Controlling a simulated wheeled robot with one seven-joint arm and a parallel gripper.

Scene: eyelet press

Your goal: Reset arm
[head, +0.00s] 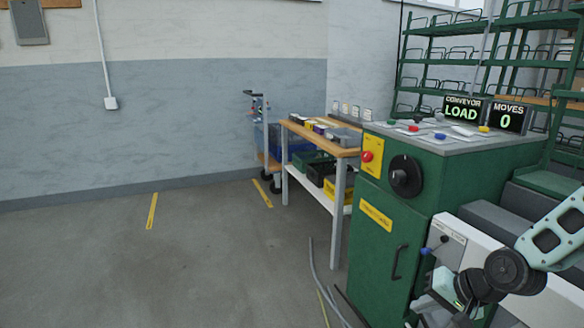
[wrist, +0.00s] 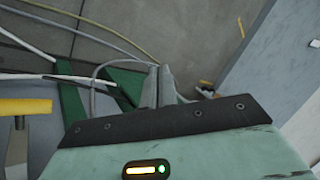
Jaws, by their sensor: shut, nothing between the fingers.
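My gripper (wrist: 160,72) shows in the wrist view, its two grey fingers close together beyond the dark plate of the mint-green wrist. It is shut with nothing held. In the head view my mint-green arm bends at the lower right, in front of the white panel of the green machine (head: 382,243). The fingers cannot be made out clearly there. The machine carries a red button, a black dial and small coloured buttons on top. Its displays (head: 462,111) read "CONVEYOR LOAD" and "MOVES 0" (head: 509,118).
A wooden-topped workbench (head: 345,146) with trays and crates stands behind the machine, with a trolley (head: 262,130) beyond. Green racks (head: 440,60) fill the back right. Cables (head: 318,280) lie on the floor by the machine. The floor (head: 200,265) at the left is clear.

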